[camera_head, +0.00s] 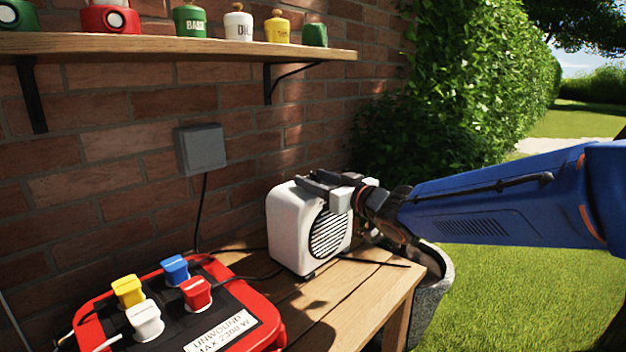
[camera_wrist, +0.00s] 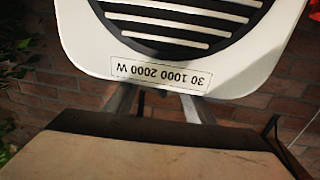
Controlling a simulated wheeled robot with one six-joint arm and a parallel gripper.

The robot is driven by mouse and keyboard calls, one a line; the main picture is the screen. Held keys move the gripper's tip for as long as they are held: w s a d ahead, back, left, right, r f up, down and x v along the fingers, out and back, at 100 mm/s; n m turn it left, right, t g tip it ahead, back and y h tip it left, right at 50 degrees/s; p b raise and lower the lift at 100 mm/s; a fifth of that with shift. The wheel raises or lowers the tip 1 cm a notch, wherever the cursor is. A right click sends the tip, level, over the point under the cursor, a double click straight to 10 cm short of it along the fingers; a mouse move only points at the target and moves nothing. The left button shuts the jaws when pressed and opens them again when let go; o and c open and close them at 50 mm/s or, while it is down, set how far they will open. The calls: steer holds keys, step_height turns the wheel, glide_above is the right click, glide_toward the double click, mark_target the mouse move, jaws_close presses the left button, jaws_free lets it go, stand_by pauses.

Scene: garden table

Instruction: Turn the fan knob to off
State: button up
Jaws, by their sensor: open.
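The fan (camera_head: 290,228) is a white box with a round, dark-slatted grille, standing on the wooden table. My gripper (camera_head: 318,182) is open at the fan's top edge, its fingers reaching over the top from the right. In the wrist view the fan (camera_wrist: 85,60) appears upside down, with a label reading "30 1000 2000 W" below the grille in the picture. My gripper's two fingers (camera_wrist: 158,108) show apart, partly behind the fan's edge. The fan knob is not visible in either view; I cannot tell whether the fingers touch it.
A red cable reel (camera_head: 262,318) with yellow, blue, white and red plugs stands at the front left of the table (camera_head: 340,292). A grey wall box (camera_head: 201,149) and a shelf (camera_head: 190,43) with jars are on the brick wall. A grey bin (camera_head: 432,290) stands beside the table.

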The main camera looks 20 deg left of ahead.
steer(key=shift+w+a, duration=0.25)
steer(key=shift+a, duration=0.15)
steer(key=c, duration=1.1)
steer(key=shift+o, duration=0.2)
steer(key=shift+r+n+g, duration=0.1)
steer(key=shift+n+g, duration=0.2)
steer(key=shift+w+n+g+y, duration=0.1)
steer(key=shift+n+g+y, duration=0.3)
steer(key=shift+g, duration=0.3)
steer(key=shift+n+g+y, duration=0.7)
steer(key=shift+n+g, duration=0.9)
steer(key=shift+g, duration=0.9)
